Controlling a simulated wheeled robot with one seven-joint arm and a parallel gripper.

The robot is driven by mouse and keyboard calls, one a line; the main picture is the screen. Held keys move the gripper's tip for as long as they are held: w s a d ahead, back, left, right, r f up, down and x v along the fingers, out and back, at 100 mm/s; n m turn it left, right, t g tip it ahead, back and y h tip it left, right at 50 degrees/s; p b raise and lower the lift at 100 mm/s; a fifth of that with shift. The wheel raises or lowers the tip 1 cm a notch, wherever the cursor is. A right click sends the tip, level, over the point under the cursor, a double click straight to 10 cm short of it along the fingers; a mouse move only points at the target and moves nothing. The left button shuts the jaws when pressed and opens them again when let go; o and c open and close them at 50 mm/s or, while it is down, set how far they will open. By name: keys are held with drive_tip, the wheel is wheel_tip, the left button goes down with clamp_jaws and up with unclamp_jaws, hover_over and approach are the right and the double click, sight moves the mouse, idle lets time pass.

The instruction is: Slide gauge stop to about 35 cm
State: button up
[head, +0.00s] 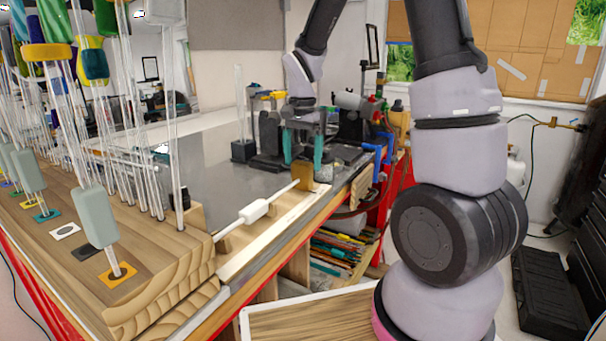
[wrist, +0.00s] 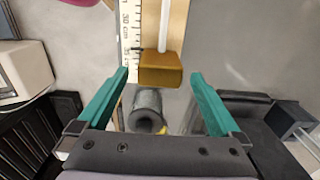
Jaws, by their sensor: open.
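The gauge stop, a golden-brown block (head: 302,174), stands at the far end of the pale gauge board (head: 283,225). In the wrist view the block (wrist: 160,69) sits beside a printed scale (wrist: 127,30), with a small dark pointer on its left side. A "30 cm" mark reads just above the pointer; the lower marks are too small to read surely. A white rod (wrist: 165,25) runs up to the block. My gripper (wrist: 158,76) is open, its teal fingers on either side of the block with gaps. My gripper also shows in the head view (head: 303,150).
A grey hollow cylinder (wrist: 147,112) lies just below the block, between the fingers. A wooden rack with several glass rods (head: 130,240) fills the left. Tools and clamps (head: 355,120) crowd the bench behind the gripper. Grey bench top (head: 210,165) is clear left of the board.

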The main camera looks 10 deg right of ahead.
sight(302, 173)
drive_tip(key=shift+f, duration=2.4)
clamp_jaws()
